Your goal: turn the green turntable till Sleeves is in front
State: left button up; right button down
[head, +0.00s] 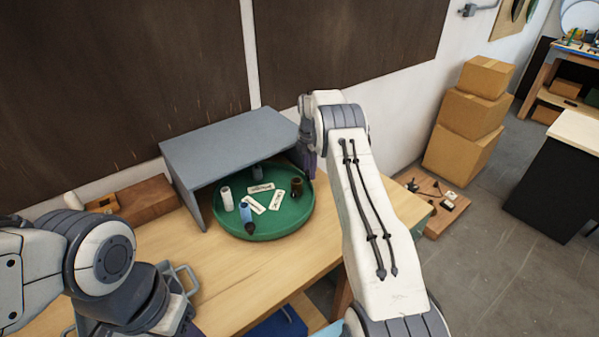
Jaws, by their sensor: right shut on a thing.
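The green turntable (290,225) is a round, rimmed tray on the wooden table, partly under a grey shelf. On it stand a pale cylinder (227,198), a blue and dark item (246,216), a dark brown item (297,187) and a grey item (257,172) at the back. Several white label cards (276,199) lie among them; their print is too small to read, so I cannot tell which is Sleeves. My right gripper (309,162) is shut on the turntable's back-right rim, its fingertips largely hidden by my arm. My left gripper (184,322) is low at the left, its fingers unclear.
The grey shelf (225,140) covers the turntable's back. A wooden box (147,200) stands left of it, and a grey handled container (190,282) is near my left arm. The table front (270,270) is clear. Cardboard boxes (462,140) are stacked on the right.

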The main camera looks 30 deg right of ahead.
jog(key=shift+w+r, duration=0.15)
jog(key=shift+w, duration=0.05)
dwell(0.4)
jog(key=c, duration=0.5)
grip_release()
jog(key=shift+c, duration=0.2)
jog(key=shift+r, duration=0.2)
notch_tip(320, 180, up, 10)
jog(key=b, duration=0.2)
